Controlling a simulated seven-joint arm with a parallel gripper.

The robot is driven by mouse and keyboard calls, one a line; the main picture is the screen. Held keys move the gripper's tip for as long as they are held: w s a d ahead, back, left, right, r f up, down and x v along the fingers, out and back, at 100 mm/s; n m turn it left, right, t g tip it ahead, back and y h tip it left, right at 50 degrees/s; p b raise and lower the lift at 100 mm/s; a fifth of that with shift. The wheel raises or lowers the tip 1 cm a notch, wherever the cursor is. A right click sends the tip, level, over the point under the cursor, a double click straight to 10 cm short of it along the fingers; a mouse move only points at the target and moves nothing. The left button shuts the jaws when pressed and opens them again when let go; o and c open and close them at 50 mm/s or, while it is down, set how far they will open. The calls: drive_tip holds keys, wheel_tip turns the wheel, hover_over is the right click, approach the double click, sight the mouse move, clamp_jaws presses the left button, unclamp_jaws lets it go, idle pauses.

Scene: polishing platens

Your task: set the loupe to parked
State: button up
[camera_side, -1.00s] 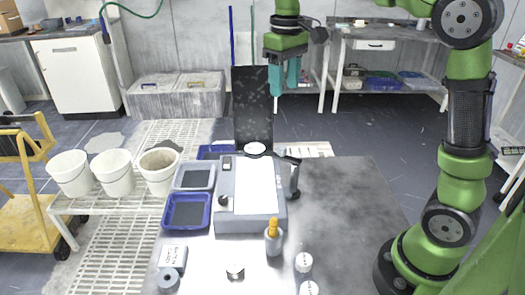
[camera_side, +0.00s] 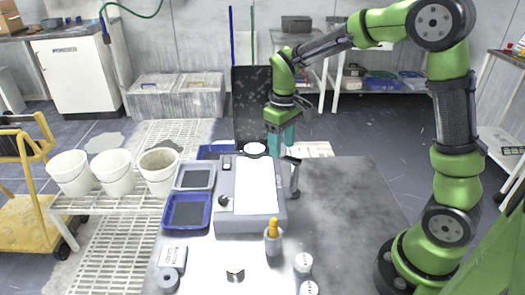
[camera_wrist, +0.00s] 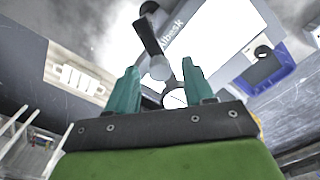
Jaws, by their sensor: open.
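The loupe (camera_side: 255,149) is a pale round disc at the back edge of a grey bench unit (camera_side: 250,224) with a white top. A dark swing arm (camera_side: 291,160) and an upright post (camera_side: 295,181) stand at the unit's right side. My gripper (camera_side: 281,152) is open, pointing down just behind the swing arm, right of the disc. In the wrist view, the round lens (camera_wrist: 175,98) shows near the right finger, and a grey knob (camera_wrist: 160,68) lies between the fingertips. I cannot tell whether the fingers touch the arm.
A blue tray (camera_side: 165,222) and a grey tray (camera_side: 179,186) lie left of the unit. A bottle with an orange top (camera_side: 273,240) and white-lidded jars (camera_side: 303,263) stand in front. A tall dark panel (camera_side: 250,90) rises behind. The table's right side (camera_side: 345,205) is clear.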

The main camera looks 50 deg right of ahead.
drive_tip(key=shift+f, duration=0.2)
clamp_jaws()
